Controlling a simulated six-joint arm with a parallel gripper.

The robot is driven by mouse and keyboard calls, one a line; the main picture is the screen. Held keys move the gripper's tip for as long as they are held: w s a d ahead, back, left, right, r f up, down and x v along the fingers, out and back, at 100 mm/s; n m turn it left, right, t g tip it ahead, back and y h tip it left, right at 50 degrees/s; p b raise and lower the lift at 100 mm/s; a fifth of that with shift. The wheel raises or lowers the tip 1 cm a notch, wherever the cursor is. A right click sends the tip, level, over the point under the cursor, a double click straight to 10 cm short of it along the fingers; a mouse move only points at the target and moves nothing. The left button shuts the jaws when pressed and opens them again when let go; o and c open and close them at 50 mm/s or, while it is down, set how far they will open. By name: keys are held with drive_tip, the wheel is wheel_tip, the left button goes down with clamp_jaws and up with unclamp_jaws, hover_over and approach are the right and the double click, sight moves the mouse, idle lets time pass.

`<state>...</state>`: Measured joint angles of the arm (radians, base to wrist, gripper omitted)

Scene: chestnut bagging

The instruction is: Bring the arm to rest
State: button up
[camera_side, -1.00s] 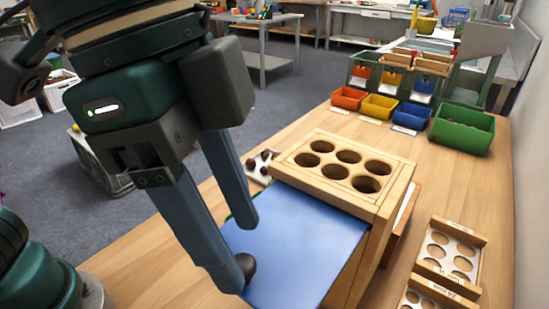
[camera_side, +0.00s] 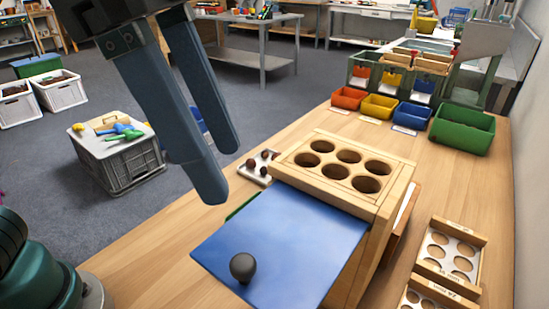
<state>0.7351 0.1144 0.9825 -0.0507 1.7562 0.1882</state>
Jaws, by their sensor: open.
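My gripper (camera_side: 222,172) is in the upper left of the side view, raised above the table's left edge. Its two long blue-grey fingers point down, stand apart and hold nothing. A blue panel (camera_side: 290,240) with a dark round knob (camera_side: 243,267) sticks out from the front of a wooden box (camera_side: 325,134). The box has several round holes in its top, and the holes look empty. My fingers are apart from the knob and the panel.
A small white tray with brown chestnuts (camera_side: 258,168) sits behind the panel. Red (camera_side: 349,98), yellow (camera_side: 379,106), blue (camera_side: 412,116) and green (camera_side: 462,129) bins stand at the back. Wooden holders with round holes (camera_side: 452,250) lie at the right. The table's (camera_side: 165,250) front left is clear.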

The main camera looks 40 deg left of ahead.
drive_tip(key=w+a+f+n+t+y, duration=0.1)
drive_tip(key=a+f+n+t, duration=0.15)
drive_tip(key=a+n, duration=0.65)
drive_tip(key=s+a+f+n+t+y, duration=0.1)
drive_tip(key=a+f, duration=0.8)
drive_tip(key=f, duration=0.3)
drive_tip(key=shift+s+n+y, duration=0.3)
drive_tip(key=shift+s+n, duration=0.1)
drive_tip(key=shift+f, duration=0.1)
drive_tip(key=shift+c, duration=0.3)
